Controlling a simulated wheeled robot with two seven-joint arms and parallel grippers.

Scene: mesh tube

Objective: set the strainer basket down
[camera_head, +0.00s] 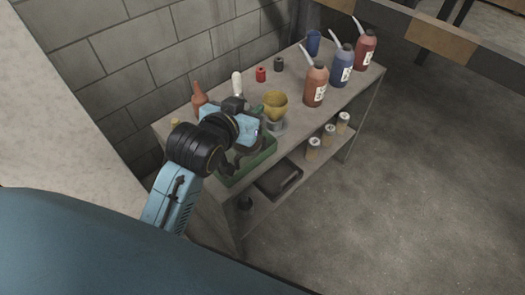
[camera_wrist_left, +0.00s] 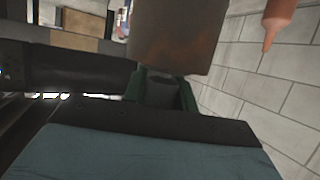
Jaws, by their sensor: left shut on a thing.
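My left gripper (camera_head: 254,128) reaches over the work table from the left, above the green tray (camera_head: 262,160). In the wrist view, its green fingers (camera_wrist_left: 163,96) are closed around a small dark grey part. Just beyond them is a grey-brown cylinder (camera_wrist_left: 178,38), which appears to be the strainer basket. Its far end is cut off by the picture edge. In the head view, a small grey round thing (camera_head: 276,125) beside the gripper may be the same basket. A yellow cup (camera_head: 275,104) stands out right behind it. Contact between basket and surface cannot be told.
Large red-brown (camera_head: 315,85), blue (camera_head: 341,68) and dark red (camera_head: 364,50) bottles stand on the right half of the table (camera_head: 298,58). An orange nozzle bottle (camera_head: 199,100) is at the left. Several jars (camera_head: 329,134) and a dark tray (camera_head: 279,181) are on the lower shelf.

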